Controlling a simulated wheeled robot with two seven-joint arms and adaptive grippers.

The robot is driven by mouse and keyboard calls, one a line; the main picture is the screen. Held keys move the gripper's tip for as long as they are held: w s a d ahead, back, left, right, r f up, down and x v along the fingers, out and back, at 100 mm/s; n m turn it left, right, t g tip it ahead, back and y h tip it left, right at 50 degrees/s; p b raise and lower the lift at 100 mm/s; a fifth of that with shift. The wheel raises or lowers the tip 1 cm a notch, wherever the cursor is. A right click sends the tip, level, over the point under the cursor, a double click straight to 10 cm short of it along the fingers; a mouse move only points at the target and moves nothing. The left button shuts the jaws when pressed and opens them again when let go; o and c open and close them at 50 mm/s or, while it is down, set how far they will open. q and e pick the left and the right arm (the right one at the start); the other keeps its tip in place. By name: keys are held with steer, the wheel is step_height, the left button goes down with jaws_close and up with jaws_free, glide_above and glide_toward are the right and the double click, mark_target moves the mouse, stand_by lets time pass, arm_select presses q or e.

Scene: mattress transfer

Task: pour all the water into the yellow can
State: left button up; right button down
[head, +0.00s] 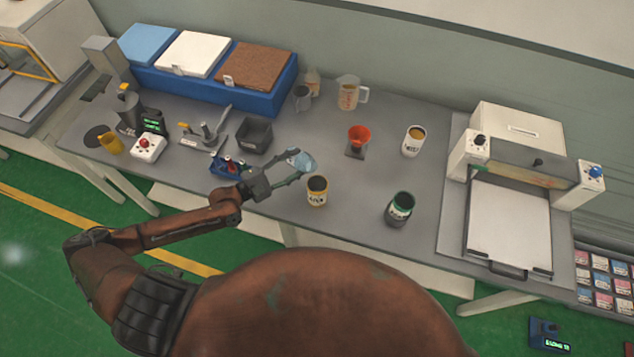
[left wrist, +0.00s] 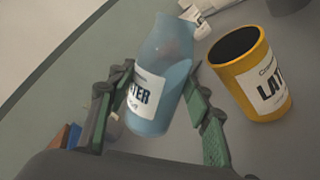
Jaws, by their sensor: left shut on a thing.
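The water bottle (head: 303,161) is pale blue, with a white label reading "WATER" in the left wrist view (left wrist: 158,55). My left gripper (head: 296,169) is shut around it, its green-padded fingers on either side of the bottle in the left wrist view (left wrist: 163,75). The bottle is held above the table; its exact tilt is hard to tell. The yellow can (head: 317,193) stands upright on the table's front part, just right of and below the bottle. Its open top looks dark inside in the left wrist view (left wrist: 255,80). Bottle and can look apart. My right gripper is not in view.
A green-topped dark container (head: 399,210), a white cup (head: 412,142), a red funnel on a stand (head: 359,136) and a measuring jug (head: 349,93) stand to the right. A blue tool holder (head: 229,166) and dark bin (head: 254,136) are left. A press machine (head: 508,215) stands far right.

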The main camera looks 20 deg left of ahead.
mark_target(301, 161)
arm_select(q)
steer(key=shift+m, duration=0.4)
steer(key=shift+w+f, duration=0.1)
steer(key=shift+r+m+p, duration=0.2)
steer(key=shift+m+p, duration=0.1)
steer(key=shift+p, duration=0.25)
steer(key=shift+r+m+p, duration=0.35)
steer(key=shift+m+p, duration=0.25)
steer(key=shift+p, duration=0.15)
steer(key=shift+d+r+m+y+p, duration=0.15)
steer(key=shift+r+m+y+p, duration=0.3)
steer(key=shift+p, duration=0.6)
steer(key=shift+s+d, duration=0.1)
steer(key=shift+s, duration=0.15)
steer(key=shift+r+m+p, duration=0.15)
steer(key=shift+m+p, duration=0.2)
steer(key=shift+p, duration=0.3)
steer(key=shift+s+d+m, duration=0.1)
steer(key=shift+d+m, duration=0.05)
steer(key=shift+m, duration=0.15)
